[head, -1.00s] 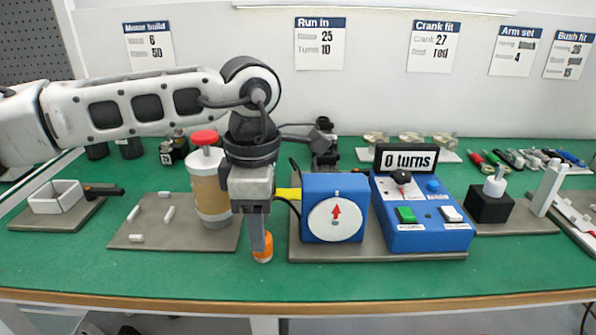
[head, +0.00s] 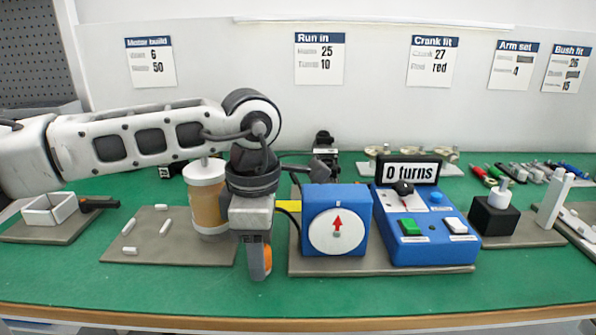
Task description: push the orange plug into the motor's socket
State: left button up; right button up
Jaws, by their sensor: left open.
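The orange plug (head: 267,258) shows at the fingertips of my left gripper (head: 259,264), partly hidden by a grey finger. The left gripper is open and points down, left of the blue box with the white dial (head: 335,220). I cannot tell whether the plug lies between the fingers or behind them. A black cable (head: 290,207) curves between the wrist and the blue box. A yellow piece (head: 288,192) shows at the box's left, mostly hidden. I cannot make out the motor's socket. My right gripper is not in view.
A blue control box (head: 425,232) with a "0 turns" display (head: 407,172) stands right of the dial box, on the same grey plate (head: 390,268). A tan jar (head: 208,205) stands close left of my gripper. The green table front (head: 180,285) is clear.

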pick_arm(q)
grip_shut()
jog(key=shift+r, duration=0.1)
jog(key=shift+r, duration=0.1)
jog(key=shift+r+p, duration=1.55)
jog(key=shift+r, duration=0.65)
